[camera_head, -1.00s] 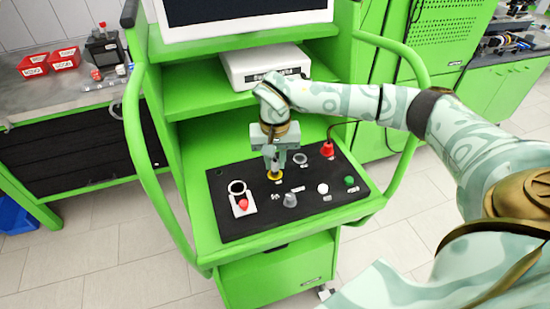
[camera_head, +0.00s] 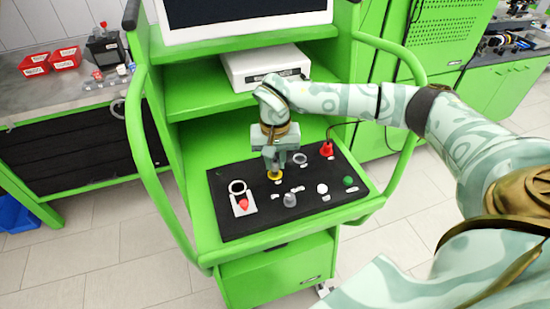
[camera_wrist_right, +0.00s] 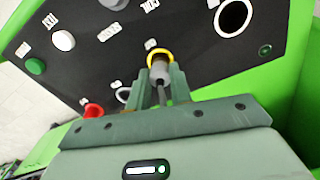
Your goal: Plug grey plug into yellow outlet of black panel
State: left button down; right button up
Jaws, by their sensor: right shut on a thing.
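The black panel (camera_head: 235,210) lies on the green cart and carries the yellow outlet (camera_head: 275,176). In the right wrist view the yellow outlet shows as a yellow ring (camera_wrist_right: 158,54). The grey plug (camera_wrist_right: 160,71) is between the fingers of my right gripper (camera_wrist_right: 160,85), with its front end at the yellow ring. How deep it sits in the ring I cannot tell. In the head view my right gripper (camera_head: 274,166) points down, right above the yellow outlet, and is shut on the plug. A dark cable runs back from the plug. My left gripper is not in view.
Around the outlet on the panel are a red plug (camera_head: 326,148) with a cable, an empty grey-ringed socket (camera_head: 300,158), a grey knob (camera_head: 290,199), a white button (camera_head: 322,188), a green button (camera_head: 349,181) and a red switch (camera_head: 243,203). A white box (camera_head: 262,66) stands on the shelf behind.

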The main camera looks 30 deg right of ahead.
jog(key=shift+f+b, duration=0.45)
jog(key=shift+f, duration=0.6)
dwell(0.6)
jog(key=o, duration=1.3)
jog(key=shift+r, duration=0.1)
notch_tip(320, 180, up, 8)
jog(key=p, duration=0.7)
dwell(0.7)
